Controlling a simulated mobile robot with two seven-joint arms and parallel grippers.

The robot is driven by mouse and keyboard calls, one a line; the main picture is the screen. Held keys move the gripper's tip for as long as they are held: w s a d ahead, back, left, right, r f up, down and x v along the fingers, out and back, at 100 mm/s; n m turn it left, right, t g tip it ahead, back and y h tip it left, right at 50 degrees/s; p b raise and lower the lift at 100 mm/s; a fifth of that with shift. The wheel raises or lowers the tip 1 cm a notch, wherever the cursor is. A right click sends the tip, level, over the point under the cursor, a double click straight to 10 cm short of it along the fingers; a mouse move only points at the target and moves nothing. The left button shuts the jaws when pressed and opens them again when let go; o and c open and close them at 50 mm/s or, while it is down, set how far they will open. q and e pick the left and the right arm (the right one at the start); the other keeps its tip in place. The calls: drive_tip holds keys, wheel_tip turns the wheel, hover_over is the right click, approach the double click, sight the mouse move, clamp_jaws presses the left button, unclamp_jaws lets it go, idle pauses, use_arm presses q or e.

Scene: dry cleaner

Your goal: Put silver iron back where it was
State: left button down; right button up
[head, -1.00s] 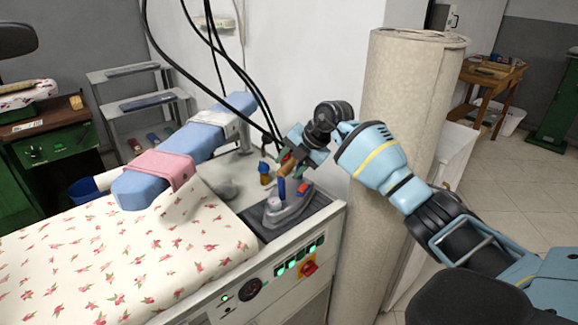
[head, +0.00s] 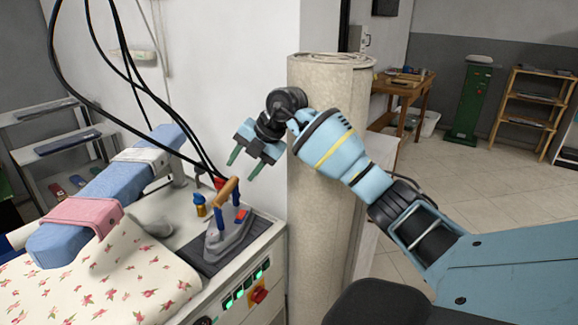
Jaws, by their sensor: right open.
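The silver iron (head: 231,236) stands on the dark rest pad (head: 207,262) at the right end of the ironing table. Its wooden handle (head: 228,190) points up, with blue posts below it. My right gripper (head: 243,165) is above and slightly right of the handle. Its two green-tipped fingers are apart, with nothing between them and a visible gap to the iron. My left gripper is not in view.
The table carries a floral cover (head: 120,275), a blue sleeve board (head: 110,190) with a pink cloth (head: 84,216), and a small orange-and-blue bottle (head: 200,204). Black hoses (head: 130,70) hang behind the iron. A tall beige roll (head: 325,230) stands just right of the table.

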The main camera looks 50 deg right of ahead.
drive_tip(key=a+f+n+y, duration=0.35)
drive_tip(key=a+f, duration=0.35)
drive_tip(key=a, duration=0.4)
drive_tip(key=s+a+f+m+t+y, duration=0.25)
drive_tip(key=s+a+y, duration=0.25)
drive_tip(key=s+a, duration=0.3)
drive_tip(key=s+a+f+m+t+y, duration=0.2)
drive_tip(key=s+a+f+y, duration=0.25)
drive_tip(key=a, duration=0.55)
drive_tip(key=s+d+f+m+t+h, duration=0.2)
drive_tip(key=s+f+m+h, duration=0.4)
drive_tip(key=f+m, duration=0.2)
drive_tip(key=s+d+f+m+t+h, duration=0.2)
drive_tip(key=s+f+m+t+h, duration=0.1)
drive_tip(key=s+f+m+h, duration=0.4)
drive_tip(key=s+f+m+g, duration=0.2)
drive_tip(key=s+f+g, duration=0.2)
drive_tip(key=s+f, duration=0.3)
drive_tip(key=s+f+m+g+h, duration=0.1)
drive_tip(key=s+f+m+g, duration=0.2)
drive_tip(key=s, duration=1)
wheel_tip(320, 180, down, 4)
drive_tip(key=shift+s+r+m+g, duration=0.1)
drive_tip(key=shift+s+m+g, duration=0.2)
drive_tip(key=shift+g, duration=0.35)
